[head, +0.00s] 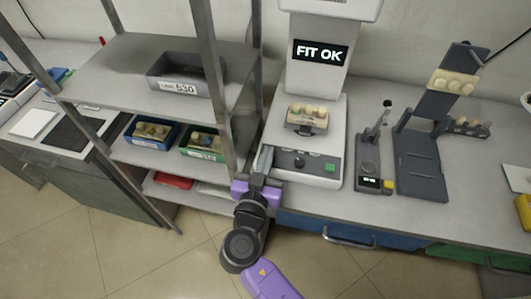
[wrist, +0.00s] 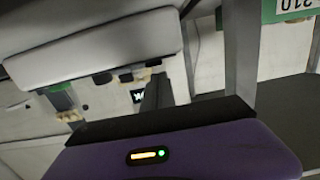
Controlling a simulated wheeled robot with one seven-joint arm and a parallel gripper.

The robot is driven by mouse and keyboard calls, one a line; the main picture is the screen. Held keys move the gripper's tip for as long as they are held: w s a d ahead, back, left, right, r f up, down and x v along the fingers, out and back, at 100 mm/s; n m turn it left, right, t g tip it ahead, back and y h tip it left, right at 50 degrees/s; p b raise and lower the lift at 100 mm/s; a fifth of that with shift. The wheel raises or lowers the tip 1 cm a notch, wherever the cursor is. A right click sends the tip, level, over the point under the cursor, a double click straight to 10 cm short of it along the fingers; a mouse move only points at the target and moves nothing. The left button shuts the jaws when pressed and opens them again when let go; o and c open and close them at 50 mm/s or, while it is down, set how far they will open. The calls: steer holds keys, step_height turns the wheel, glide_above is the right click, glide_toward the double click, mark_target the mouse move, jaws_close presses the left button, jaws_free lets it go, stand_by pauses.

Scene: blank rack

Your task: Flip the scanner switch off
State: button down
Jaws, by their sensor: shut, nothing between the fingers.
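The scanner (head: 316,75) is a white machine on the counter, and its screen reads FIT OK. Its dark front panel (head: 313,163) carries a round black knob and a green button (head: 330,167). I cannot make out the scanner switch; the left end of the panel is partly covered by my gripper. My gripper (head: 264,158) is shut and empty, with its fingertips at the panel's left end. I cannot tell if they touch it. In the wrist view my gripper's purple housing (wrist: 210,150) fills the bottom, and a white body (wrist: 100,48) is close at upper left.
A grey shelf rack (head: 130,75) stands close left of my gripper, with a grey bin (head: 178,87) and blue and green bins (head: 205,154). Right of the scanner stand a small lever device (head: 370,178) and a dark stand (head: 420,175). Some counter is bare at right.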

steer(key=shift+f, duration=0.35)
